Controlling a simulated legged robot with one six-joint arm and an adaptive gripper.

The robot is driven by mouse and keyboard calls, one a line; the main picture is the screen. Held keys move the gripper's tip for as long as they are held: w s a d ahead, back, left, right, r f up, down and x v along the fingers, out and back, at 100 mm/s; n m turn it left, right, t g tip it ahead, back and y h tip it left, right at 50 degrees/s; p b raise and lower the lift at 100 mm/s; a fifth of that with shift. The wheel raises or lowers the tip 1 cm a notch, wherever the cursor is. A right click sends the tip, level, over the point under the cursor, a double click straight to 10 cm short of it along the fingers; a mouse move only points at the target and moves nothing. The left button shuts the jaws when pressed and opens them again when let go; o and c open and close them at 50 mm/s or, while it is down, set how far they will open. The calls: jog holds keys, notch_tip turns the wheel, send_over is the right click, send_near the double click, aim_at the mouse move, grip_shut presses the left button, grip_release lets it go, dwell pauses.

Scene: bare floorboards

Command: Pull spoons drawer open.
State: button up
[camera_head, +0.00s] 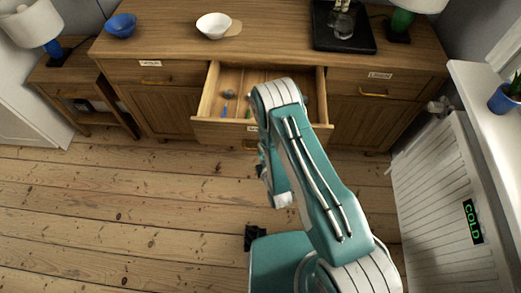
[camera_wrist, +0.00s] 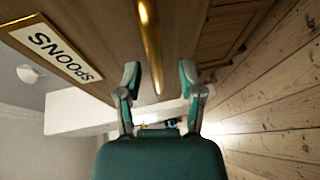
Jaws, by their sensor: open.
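A wooden dresser has its middle drawer (camera_head: 212,128) pulled out, with several small utensils inside. My arm crosses in front of it and hides part of the drawer. In the wrist view, a label reading SPOONS (camera_wrist: 52,52) sits beside a long brass handle (camera_wrist: 150,45) on a wooden front. My gripper (camera_wrist: 158,75) is open, with the handle's end showing between its two fingertips; I cannot tell whether they touch it. In the head view my gripper (camera_head: 263,168) is partly hidden, low in front of the open drawer. The label there is too small to read.
The left drawer (camera_head: 180,73) and right drawer (camera_head: 350,85) are shut. A blue bowl (camera_head: 121,25), a white bowl (camera_head: 214,25) and a black tray (camera_head: 345,43) stand on top. A white radiator cover (camera_head: 430,190) is at right. Floorboards at left are clear.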

jog(key=v, duration=0.6)
jog(key=shift+s+d, duration=0.15)
jog(key=shift+s, duration=0.15)
